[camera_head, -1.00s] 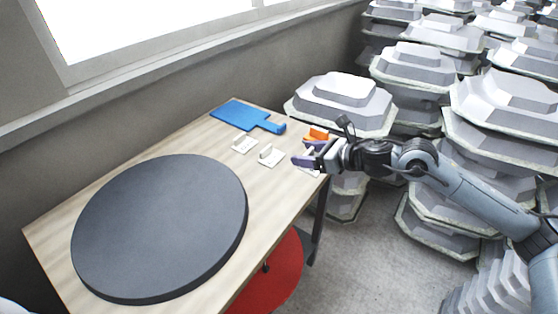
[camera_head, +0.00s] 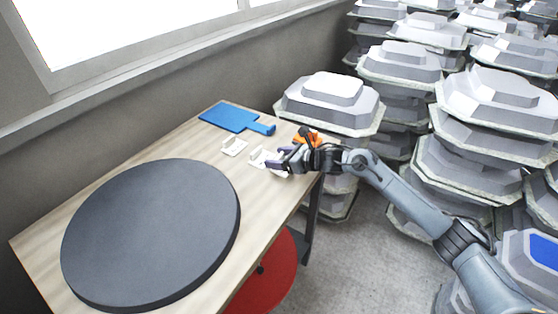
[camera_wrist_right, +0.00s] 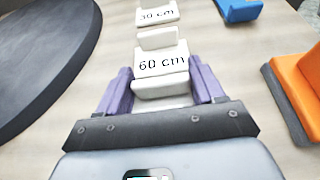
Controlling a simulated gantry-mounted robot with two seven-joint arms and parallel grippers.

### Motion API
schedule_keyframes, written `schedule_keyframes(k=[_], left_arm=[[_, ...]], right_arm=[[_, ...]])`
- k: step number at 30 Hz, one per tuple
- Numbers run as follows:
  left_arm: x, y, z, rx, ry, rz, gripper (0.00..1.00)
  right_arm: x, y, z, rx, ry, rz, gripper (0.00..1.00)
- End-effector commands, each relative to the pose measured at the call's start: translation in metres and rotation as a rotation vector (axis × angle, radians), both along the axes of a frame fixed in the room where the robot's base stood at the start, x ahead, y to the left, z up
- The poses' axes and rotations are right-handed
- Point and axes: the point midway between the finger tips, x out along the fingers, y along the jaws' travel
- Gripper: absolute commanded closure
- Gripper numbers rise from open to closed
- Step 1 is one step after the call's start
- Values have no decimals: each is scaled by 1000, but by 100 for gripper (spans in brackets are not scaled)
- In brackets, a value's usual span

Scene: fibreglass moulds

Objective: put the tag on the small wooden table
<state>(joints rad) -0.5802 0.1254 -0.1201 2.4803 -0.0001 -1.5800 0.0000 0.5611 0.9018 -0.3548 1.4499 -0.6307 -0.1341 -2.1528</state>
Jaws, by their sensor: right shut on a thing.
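The wooden table (camera_head: 215,190) runs along the wall. One white tag reads "30 cm" (camera_wrist_right: 157,15) and another reads "60 cm" (camera_wrist_right: 162,62); both rest on the table. In the head view the 30 cm tag shows at the back (camera_head: 234,147) and the 60 cm tag nearer my gripper (camera_head: 261,158). My right gripper (camera_wrist_right: 161,80) is shut on a white tag (camera_wrist_right: 161,90), just in front of the 60 cm tag. The held tag's face is mostly hidden; I cannot tell if it touches the table. My left gripper is not in view.
A large dark disc (camera_head: 150,230) covers the table's near half. A blue board (camera_head: 230,117) lies at the far end. An orange object (camera_wrist_right: 300,85) lies right of the gripper. Stacked grey moulds (camera_head: 330,100) stand beyond the table; a red round thing (camera_head: 262,275) is below.

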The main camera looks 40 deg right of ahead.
Motion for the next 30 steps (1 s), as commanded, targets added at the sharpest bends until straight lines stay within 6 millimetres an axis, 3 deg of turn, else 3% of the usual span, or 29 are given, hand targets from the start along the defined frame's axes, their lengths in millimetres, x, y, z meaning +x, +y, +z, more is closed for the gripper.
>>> schedule_keyframes(k=[3, 15, 16, 21, 30], left_arm=[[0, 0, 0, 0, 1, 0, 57], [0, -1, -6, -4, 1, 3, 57], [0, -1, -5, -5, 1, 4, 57], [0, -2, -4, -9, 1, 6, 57], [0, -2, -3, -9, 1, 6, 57]], right_arm=[[0, 0, -10, 2, 0, -1, 62], [0, 0, -15, 1, -2, 0, 62], [0, 0, -15, 1, -2, 0, 31], [0, 0, -14, 1, -1, 0, 7], [0, 0, -13, 1, -1, 0, 7]])
